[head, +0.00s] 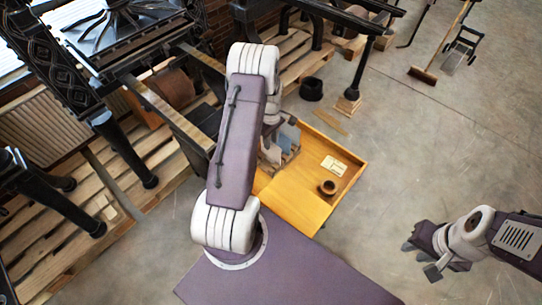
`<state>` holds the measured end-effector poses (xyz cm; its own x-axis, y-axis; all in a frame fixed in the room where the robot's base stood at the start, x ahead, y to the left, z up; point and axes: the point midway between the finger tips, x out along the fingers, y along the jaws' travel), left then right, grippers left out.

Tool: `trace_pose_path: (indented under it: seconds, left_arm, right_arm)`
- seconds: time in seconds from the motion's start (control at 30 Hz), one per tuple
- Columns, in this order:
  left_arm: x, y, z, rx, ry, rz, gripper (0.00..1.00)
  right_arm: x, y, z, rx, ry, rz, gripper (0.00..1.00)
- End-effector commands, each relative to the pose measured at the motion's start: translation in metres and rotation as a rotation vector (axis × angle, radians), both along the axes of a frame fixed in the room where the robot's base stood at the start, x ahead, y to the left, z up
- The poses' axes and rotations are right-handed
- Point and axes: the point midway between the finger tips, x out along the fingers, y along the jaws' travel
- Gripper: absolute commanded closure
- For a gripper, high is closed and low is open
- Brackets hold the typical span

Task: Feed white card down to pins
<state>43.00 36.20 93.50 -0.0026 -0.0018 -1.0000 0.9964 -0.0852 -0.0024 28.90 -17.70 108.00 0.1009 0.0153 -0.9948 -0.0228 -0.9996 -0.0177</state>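My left arm rises through the middle of the head view and folds over. Its gripper is mostly hidden behind the arm, near the back left of a wooden tray table (301,201), and I cannot make out its fingers. Pale upright pieces (287,134) stand beside it at the tray's far left; I cannot tell whether one is the white card or is held. A small cream card (334,166) with markings lies flat on the tray. My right gripper (421,259) is at the lower right over bare floor, its fingers apart and empty. I cannot make out any pins.
A dark round pot (328,187) stands on the tray. Black iron presses (130,40) on wooden pallets fill the left and back. A black bucket (311,89) stands behind the tray. A broom (424,75) and hand truck (460,50) are at back right.

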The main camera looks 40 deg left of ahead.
Motion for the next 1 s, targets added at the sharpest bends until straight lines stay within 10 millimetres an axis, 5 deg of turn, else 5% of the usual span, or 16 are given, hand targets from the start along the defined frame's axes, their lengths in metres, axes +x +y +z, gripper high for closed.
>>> trace_pose_path:
  seconds: [0.17, 0.27, 0.3, 1.0]
  left_arm:
    - [0.000, 0.000, 0.001, 0.000, 0.000, 0.000, 0.71]
    - [0.000, 0.000, 0.001, 0.000, 0.000, 0.000, 0.99]
    - [0.000, 0.000, 0.001, 0.000, 0.000, 0.000, 1.00]
    - [0.000, 0.000, 0.030, 0.000, 0.000, 0.000, 1.00]
  right_arm:
    - [0.000, 0.000, 0.001, 0.000, 0.000, 0.000, 0.73]
    - [0.000, 0.000, 0.001, 0.000, 0.000, 0.000, 0.73]
    - [0.000, 0.000, 0.001, 0.000, 0.000, 0.000, 0.73]
    - [0.000, 0.000, 0.025, 0.000, 0.000, 0.000, 0.73]
